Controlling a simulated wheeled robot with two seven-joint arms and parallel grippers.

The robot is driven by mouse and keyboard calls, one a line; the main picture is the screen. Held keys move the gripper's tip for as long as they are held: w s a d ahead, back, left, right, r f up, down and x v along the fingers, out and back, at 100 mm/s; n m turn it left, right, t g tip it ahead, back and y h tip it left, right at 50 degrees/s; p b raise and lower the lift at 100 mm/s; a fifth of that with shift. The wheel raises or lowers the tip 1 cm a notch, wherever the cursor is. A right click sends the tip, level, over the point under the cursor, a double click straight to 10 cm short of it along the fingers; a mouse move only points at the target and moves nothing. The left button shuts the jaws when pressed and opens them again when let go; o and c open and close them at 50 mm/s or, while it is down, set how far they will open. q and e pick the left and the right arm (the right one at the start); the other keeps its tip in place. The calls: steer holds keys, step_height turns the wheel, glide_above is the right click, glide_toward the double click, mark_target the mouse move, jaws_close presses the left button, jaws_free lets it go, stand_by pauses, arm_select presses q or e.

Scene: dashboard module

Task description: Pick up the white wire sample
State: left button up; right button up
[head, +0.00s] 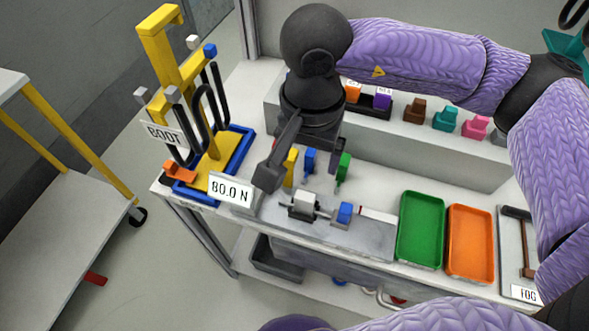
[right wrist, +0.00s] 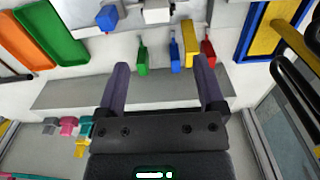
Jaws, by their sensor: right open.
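No piece in the row of small coloured samples is plainly white, so I cannot tell which thing is the white wire sample. The row has a green sample (right wrist: 143,60), a blue one (right wrist: 174,54), a yellow one (right wrist: 189,40) and a red one (right wrist: 208,50). A white block (head: 303,205) sits on the grey fixture beside a blue block (head: 344,213). My right gripper (head: 300,168) hangs over the bench by the row, partly hiding it. In the right wrist view its jaws (right wrist: 162,75) are apart with nothing between them. My left gripper is out of view.
A yellow rack (head: 158,45) with black cables stands in a blue tray (head: 240,150) at the left. Green (head: 421,230) and orange (head: 470,243) trays lie at the right. A raised shelf (head: 450,155) with coloured pieces runs behind.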

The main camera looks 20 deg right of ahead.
mark_target(305, 196)
steer(key=f, duration=0.2)
steer(key=s+f+b, duration=0.1)
steer(key=f, duration=0.1)
steer(key=shift+f, duration=0.35)
steer(key=f, duration=0.1)
steer(key=f+b, duration=0.1)
steer(key=f, duration=0.2)
steer(key=shift+s+a+f+b, duration=0.2)
steer(key=shift+a+f+b, duration=0.1)
steer(key=shift+b, duration=0.1)
steer(key=shift+f, duration=0.25)
steer(key=shift+r, duration=0.1)
steer(key=shift+c, duration=0.3)
steer(key=c, duration=0.7)
jaws_close()
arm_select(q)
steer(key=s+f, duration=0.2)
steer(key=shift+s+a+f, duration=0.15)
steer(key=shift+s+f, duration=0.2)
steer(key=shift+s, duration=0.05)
